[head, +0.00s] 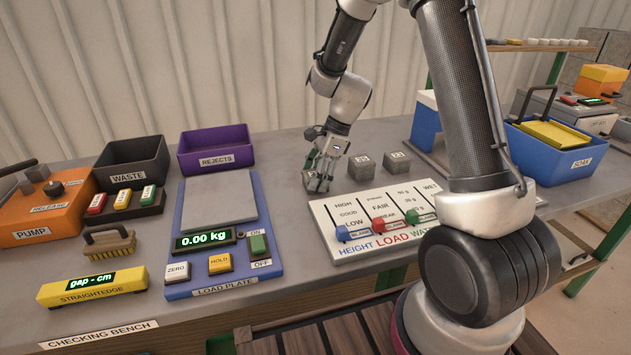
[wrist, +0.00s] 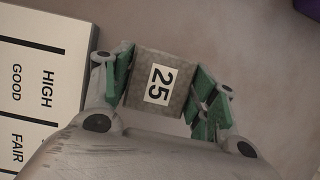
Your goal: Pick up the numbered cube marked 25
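The grey cube marked 25 (wrist: 160,80) lies between the fingers of my gripper (wrist: 163,88) in the wrist view, with its numbered face toward the camera. Green finger pads lie close along its left and right sides. I cannot tell whether they press on it or only flank it. In the head view my gripper (head: 318,180) points down at the bench, around the leftmost grey cube (head: 309,179), which is partly hidden by the fingers. That cube appears to be at bench level.
Two more grey cubes (head: 361,174) (head: 397,164) stand right of my gripper. The white chart board (head: 325,215) with coloured sliders lies in front. The load plate (head: 219,204) reads 0.00 kg. Waste (head: 133,160) and rejects (head: 216,149) bins stand left; a blue bin (head: 550,165) stands right.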

